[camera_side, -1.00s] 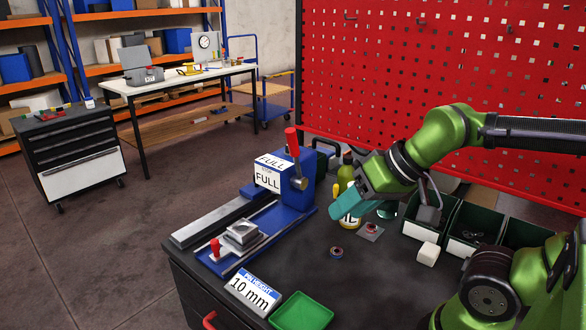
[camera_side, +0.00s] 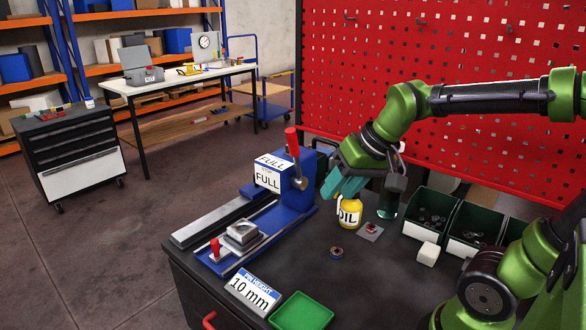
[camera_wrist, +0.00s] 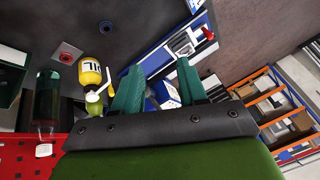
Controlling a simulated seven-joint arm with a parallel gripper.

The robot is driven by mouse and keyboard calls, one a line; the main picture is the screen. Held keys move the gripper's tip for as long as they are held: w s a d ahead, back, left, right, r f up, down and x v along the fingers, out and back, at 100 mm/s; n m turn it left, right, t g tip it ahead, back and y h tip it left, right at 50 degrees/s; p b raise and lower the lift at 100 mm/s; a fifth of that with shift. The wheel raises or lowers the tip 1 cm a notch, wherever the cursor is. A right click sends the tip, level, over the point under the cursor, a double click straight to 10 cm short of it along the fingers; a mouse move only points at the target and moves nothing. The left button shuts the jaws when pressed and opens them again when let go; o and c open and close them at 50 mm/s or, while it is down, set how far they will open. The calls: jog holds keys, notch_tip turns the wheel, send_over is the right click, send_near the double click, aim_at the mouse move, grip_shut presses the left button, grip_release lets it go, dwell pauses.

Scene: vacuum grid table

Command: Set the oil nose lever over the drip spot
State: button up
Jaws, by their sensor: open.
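A yellow bottle marked OIL (camera_side: 350,213) stands upright on the dark table; its top is hidden behind my gripper.
A loose ring (camera_side: 336,252) lies in front of the bottle. A blue fixture (camera_side: 294,192) with a red-handled lever (camera_side: 291,143) stands left. A dark green cylinder (camera_side: 388,205) and green bins (camera_side: 430,215) are right. A green tray (camera_side: 302,312) lies in front.

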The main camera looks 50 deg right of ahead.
jog(key=w+d+r+n+g+h, duration=0.1)
jog(key=w+d+n+g, duration=0.25)
jog(key=w+d, duration=0.45)
jog(key=w+d+r+n+g, duration=0.15)
jog(key=w+d+n, duration=0.35)
jog(key=d, duration=0.6)
jog(key=shift+g, duration=0.3)
jog(key=f, duration=1.6)
jog(key=shift+s+d+f, duration=0.1)
jog(key=shift+s+f, duration=0.15)
